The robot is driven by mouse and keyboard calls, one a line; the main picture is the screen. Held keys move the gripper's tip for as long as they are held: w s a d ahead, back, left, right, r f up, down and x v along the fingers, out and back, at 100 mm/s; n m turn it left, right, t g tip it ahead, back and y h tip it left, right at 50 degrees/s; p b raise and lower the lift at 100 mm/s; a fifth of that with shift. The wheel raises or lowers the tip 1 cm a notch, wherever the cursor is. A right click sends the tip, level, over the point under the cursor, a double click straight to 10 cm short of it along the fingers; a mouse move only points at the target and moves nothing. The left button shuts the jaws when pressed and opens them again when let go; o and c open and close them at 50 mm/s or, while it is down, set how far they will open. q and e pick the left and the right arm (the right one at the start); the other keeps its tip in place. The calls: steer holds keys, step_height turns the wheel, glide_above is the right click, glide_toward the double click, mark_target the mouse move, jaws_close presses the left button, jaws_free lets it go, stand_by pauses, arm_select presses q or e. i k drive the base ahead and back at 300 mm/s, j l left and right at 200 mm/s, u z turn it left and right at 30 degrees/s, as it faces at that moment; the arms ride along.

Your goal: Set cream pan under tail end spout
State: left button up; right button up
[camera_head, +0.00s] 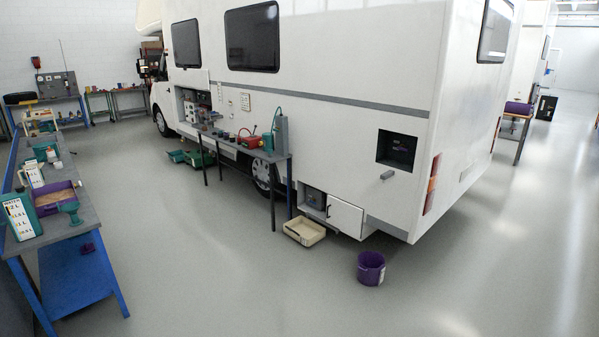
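A cream pan (304,232) sits on the floor beside the motorhome, below a low open compartment. It is shallow, rectangular and appears empty. A short grey fitting (388,175) sticks out of the motorhome's side near the tail end, below a dark square opening. It may be the spout, but I cannot tell for sure. The pan is to the left of this fitting. No other outlet under the tail shows clearly. Neither of my grippers is in view.
A purple bucket (371,268) stands on the floor right of the pan. A narrow grey table (257,153) with tools stands along the motorhome (330,85). A small white door (345,216) hangs open by the pan. A workbench (62,222) fills the left side. The middle floor is clear.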

mark_target(306, 231)
steer(key=i, duration=2.95)
